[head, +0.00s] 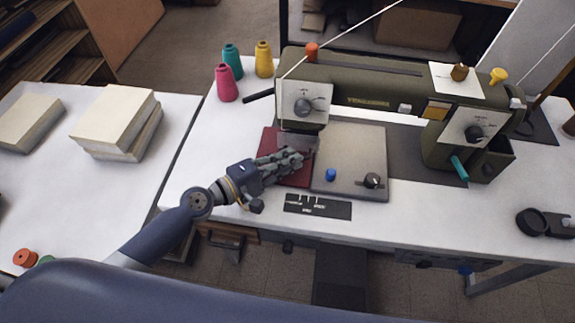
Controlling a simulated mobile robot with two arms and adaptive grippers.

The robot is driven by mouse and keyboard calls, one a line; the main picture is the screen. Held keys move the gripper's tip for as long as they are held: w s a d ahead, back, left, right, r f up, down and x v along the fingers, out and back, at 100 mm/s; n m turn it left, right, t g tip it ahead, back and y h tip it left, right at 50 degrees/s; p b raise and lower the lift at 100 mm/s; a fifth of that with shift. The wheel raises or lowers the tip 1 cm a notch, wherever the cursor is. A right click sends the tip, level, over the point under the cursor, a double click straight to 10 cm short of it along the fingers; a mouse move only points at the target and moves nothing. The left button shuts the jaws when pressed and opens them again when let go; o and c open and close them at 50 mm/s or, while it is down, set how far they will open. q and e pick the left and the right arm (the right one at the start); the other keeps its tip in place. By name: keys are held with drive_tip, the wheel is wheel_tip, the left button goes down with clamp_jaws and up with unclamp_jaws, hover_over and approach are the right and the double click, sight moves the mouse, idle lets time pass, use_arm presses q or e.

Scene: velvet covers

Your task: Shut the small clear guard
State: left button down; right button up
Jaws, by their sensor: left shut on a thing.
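The small clear guard (292,140) shows as a smoky see-through panel under the left head of the olive sewing machine (345,85). My left gripper (301,157) reaches in from the lower left, its fingers closed at the guard's lower edge. The fingers hide part of that edge, and the guard's exact angle is hard to tell. A dark red velvet cover (268,142) lies under the gripper, partly hidden by it. My right gripper is not in view.
Thread cones (227,84) stand behind left. A slotted dark strip (318,207) lies in front. Stacked pale books (115,118) sit on the left table.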

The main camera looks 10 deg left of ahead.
use_arm(q)
drive_tip(key=shift+f, duration=0.1)
drive_tip(key=c, duration=2)
unclamp_jaws()
drive_tip(key=shift+w, duration=0.1)
drive_tip(key=v, duration=1.2)
